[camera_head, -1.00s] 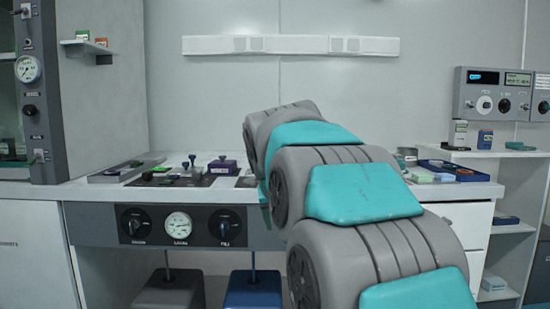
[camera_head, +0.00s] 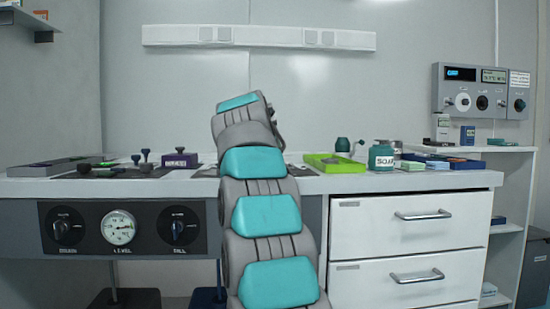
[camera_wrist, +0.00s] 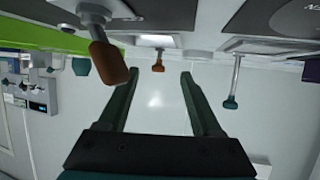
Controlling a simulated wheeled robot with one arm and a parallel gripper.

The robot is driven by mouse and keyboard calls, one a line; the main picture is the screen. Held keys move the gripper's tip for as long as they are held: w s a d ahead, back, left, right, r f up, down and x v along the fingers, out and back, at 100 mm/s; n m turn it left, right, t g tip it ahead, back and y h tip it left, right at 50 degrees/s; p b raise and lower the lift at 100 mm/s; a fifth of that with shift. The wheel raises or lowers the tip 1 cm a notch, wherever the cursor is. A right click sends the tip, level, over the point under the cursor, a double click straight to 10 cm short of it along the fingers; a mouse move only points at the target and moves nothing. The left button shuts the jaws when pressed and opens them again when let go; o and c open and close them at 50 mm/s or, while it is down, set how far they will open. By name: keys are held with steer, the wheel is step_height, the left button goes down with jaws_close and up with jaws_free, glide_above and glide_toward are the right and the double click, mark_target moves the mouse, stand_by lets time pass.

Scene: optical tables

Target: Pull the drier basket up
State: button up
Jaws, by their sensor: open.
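I cannot make out the drier basket for certain in either view. My gripper (camera_wrist: 160,74) is open and empty in the wrist view, its two dark green fingers apart. The wrist picture looks upside down, with the bench at the top. A brown-orange handle (camera_wrist: 108,62) is close by, left of the fingers. A small orange knob (camera_wrist: 158,66) shows between the fingertips, apparently beyond them. A dark green knob on a metal rod (camera_wrist: 231,101) is to the right. In the head view my arm hides my gripper and part of the bench.
A lime-green tray (camera_head: 325,169) and a soap bottle (camera_head: 381,157) stand on the bench right of my arm. White drawers (camera_head: 400,222) are below. A dial panel (camera_head: 125,229) and a purple block (camera_head: 179,160) are at left. A control box (camera_head: 483,91) hangs on the wall.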

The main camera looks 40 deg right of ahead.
steer(key=w+d+p, duration=0.4)
steer(key=d+p, duration=0.1)
steer(key=w+d+p, duration=0.4)
steer(key=w+p, duration=0.1)
steer(key=shift+w+d+f, duration=0.1)
steer(key=shift+d+f, duration=0.05)
steer(key=shift+d, duration=0.2)
steer(key=shift+w+d+f, duration=0.4)
steer(key=shift+d+f, duration=0.05)
steer(key=shift+f, duration=0.05)
jaws_close()
stand_by(0.3)
steer(key=shift+r, duration=0.1)
stand_by(0.9)
